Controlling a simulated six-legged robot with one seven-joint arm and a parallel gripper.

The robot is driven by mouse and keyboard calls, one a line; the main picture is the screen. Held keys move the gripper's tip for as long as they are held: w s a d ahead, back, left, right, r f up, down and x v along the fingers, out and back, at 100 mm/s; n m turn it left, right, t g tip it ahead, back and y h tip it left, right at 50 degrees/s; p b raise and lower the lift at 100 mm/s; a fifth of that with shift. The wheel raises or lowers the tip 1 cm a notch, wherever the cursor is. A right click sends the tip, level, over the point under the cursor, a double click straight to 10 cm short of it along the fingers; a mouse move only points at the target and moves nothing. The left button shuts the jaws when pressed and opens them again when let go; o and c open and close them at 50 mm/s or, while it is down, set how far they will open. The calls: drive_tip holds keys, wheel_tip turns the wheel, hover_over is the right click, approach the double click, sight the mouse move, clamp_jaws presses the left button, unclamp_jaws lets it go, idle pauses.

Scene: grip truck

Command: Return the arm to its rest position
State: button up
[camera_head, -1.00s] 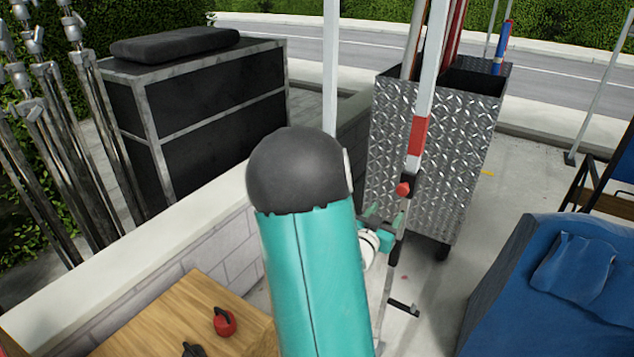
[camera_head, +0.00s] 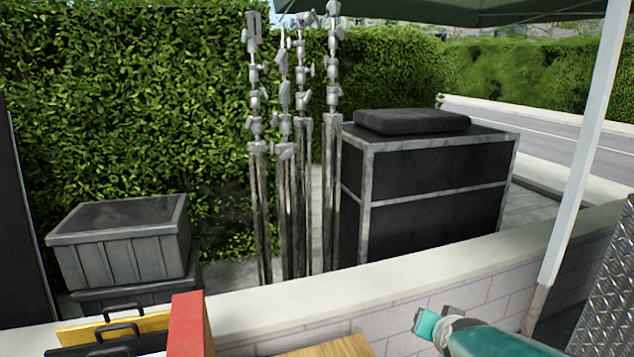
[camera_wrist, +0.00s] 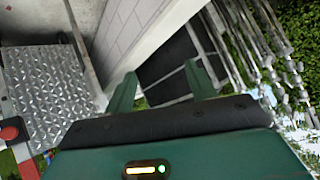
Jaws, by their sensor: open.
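My gripper shows at the lower right of the head view (camera_head: 430,322), with part of my teal arm behind it at the bottom edge. In the wrist view my gripper (camera_wrist: 162,88) has its two green fingers spread apart with nothing between them. In the head view the gripper appears in front of the low wall; its exact gap to the wall is hard to tell. Most of my arm is out of the frame.
A low white-capped wall (camera_head: 420,277) crosses the view. Behind it are metal stands (camera_head: 293,190), a black case (camera_head: 430,205) and grey crates (camera_head: 125,245). A white pole (camera_head: 580,150) and diamond-plate box (camera_head: 612,290) are right; a wooden surface (camera_head: 325,348) is below.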

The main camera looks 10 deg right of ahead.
drive_tip(key=s+a+r+n+g+y, duration=0.1)
drive_tip(key=s+a+r+n+g, duration=0.1)
drive_tip(key=s+a, duration=0.5)
drive_tip(key=s+a+r+n+g+y, duration=0.2)
drive_tip(key=s+a+n, duration=0.3)
drive_tip(key=s+a, duration=0.3)
drive_tip(key=shift+a+r, duration=0.25)
drive_tip(key=shift+a, duration=0.85)
